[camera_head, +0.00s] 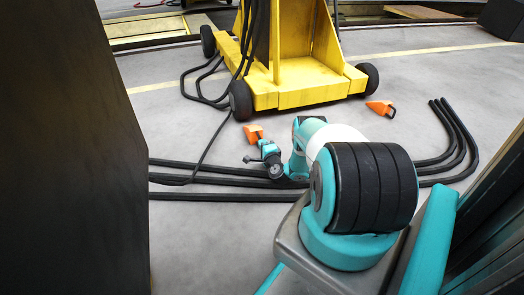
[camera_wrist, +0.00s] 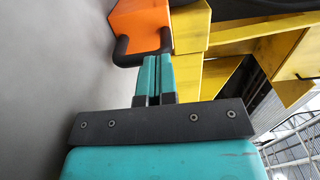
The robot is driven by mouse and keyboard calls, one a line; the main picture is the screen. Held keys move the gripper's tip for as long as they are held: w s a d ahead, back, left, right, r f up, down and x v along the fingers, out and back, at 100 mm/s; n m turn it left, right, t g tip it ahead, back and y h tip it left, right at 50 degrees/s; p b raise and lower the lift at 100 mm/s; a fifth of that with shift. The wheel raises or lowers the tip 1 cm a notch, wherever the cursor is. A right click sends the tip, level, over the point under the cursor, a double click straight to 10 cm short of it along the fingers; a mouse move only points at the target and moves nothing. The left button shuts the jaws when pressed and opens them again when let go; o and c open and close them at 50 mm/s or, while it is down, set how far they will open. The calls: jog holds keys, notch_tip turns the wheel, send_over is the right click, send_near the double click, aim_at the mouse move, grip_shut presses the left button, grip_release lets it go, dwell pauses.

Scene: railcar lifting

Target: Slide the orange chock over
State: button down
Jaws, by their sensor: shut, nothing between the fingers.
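My gripper (camera_head: 262,143) is right at the chock's near side. In the wrist view my gripper (camera_wrist: 158,58) is shut, its teal fingers together and empty. The fingertips lie beside the handle; I cannot tell whether they touch it. A second orange chock (camera_head: 380,108) lies by the jack's right wheel.
Black cables (camera_head: 220,197) run across the floor under my arm and on to the right (camera_head: 462,140). A dark panel (camera_head: 70,150) blocks the left side. Grey floor (camera_head: 210,240) is open in front.

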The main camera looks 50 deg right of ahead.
jog(key=shift+s+d, duration=0.15)
jog(key=shift+d, duration=0.05)
jog(key=shift+s+a+r+p, duration=0.1)
jog(key=shift+s+a+p, duration=0.15)
jog(key=shift+p, duration=0.25)
jog(key=p+v, duration=0.9)
jog(key=v, duration=0.3)
jog(key=shift+s, duration=0.15)
jog(key=shift+s+a, duration=0.35)
jog(key=shift+s, duration=0.05)
